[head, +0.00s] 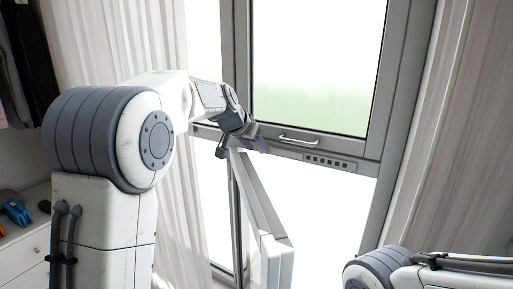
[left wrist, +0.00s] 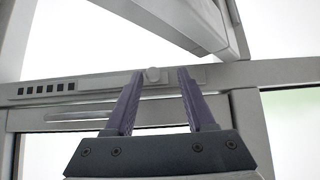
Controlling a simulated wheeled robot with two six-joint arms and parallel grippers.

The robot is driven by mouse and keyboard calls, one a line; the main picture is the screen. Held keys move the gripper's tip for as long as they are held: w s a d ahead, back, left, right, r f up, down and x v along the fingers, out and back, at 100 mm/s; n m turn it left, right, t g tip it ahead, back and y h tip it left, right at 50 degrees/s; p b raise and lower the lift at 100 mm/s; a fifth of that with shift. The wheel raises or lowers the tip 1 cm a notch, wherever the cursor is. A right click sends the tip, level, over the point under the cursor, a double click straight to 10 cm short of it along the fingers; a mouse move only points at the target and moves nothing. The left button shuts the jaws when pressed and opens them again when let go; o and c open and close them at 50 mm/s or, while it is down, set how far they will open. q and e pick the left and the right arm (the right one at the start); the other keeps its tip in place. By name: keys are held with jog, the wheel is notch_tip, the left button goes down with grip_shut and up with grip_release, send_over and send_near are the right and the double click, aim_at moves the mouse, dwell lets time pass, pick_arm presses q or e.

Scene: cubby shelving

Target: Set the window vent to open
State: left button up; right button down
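The window vent (head: 330,162) is a grey strip on the window's crossbar, with several small dark slots. In the head view my left gripper (head: 243,146) is at the crossbar, left of the slots; the knob cannot be made out there.
A bar handle (head: 299,141) is fixed on the sash just above the vent. A white panel (head: 262,205) stands out from the window below my left gripper. Curtains (head: 130,45) hang on both sides. My right arm (head: 410,272) shows at the lower right.

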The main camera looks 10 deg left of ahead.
pick_arm(q)
jog(key=b+v, duration=0.2)
jog(key=v, duration=0.8)
jog(key=shift+s, duration=0.15)
pick_arm(e)
notch_tip(320, 180, down, 2)
jog(key=shift+d+f, duration=0.1)
pick_arm(q)
jog(key=shift+d+r, duration=0.15)
